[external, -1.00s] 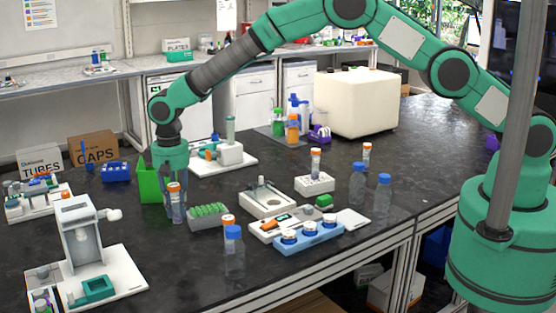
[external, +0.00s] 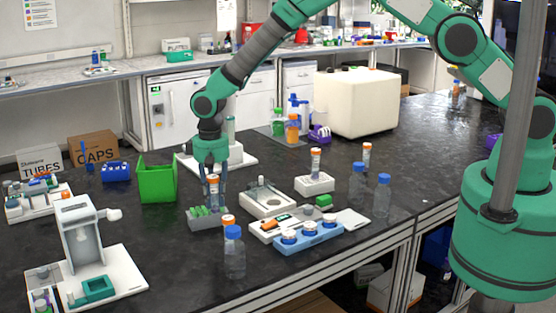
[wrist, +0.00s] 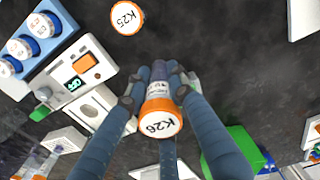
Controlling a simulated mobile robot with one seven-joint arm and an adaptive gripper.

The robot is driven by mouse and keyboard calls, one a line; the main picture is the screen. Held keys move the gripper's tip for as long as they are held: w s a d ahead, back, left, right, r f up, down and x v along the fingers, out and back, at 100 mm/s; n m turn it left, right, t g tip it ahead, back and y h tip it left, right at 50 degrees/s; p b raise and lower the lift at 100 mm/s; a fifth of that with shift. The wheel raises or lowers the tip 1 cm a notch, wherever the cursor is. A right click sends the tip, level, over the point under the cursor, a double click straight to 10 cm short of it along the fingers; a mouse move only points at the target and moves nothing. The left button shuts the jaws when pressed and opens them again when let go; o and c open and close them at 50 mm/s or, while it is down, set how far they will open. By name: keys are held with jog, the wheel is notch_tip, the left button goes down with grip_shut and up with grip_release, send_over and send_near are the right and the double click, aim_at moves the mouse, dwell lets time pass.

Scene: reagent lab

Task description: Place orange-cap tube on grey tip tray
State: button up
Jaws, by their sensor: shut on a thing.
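My gripper (external: 213,190) is shut on an orange-cap tube (external: 212,182) and holds it upright. In the wrist view the tube's cap (wrist: 159,119) reads K26, between the fingers. The grey tip tray (external: 207,223), with green tips, is at the held tube's lower end in the external view. I cannot tell whether the tube touches the tray.
A clear bottle with a blue cap (external: 235,255) stands in front of the tray. A green bin (external: 157,180) is behind left. A white device (external: 267,202) and a blue rack (external: 309,240) with blue-capped vials are to the right.

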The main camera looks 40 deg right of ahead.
jog(key=s+d+p, duration=0.2)
jog(key=d+p, duration=0.1)
jog(key=d, duration=0.8)
jog(key=shift+s+d+r, duration=0.2)
jog(key=shift+s+d, duration=0.1)
jog(key=shift+s, duration=0.1)
jog(key=p, duration=0.2)
send_over(207, 211)
jog(key=shift+f, duration=0.75)
jog(key=shift+s, duration=0.1)
jog(key=shift+f+p, duration=0.55)
jog(key=shift+f, duration=1.2)
jog(key=shift+f, duration=0.25)
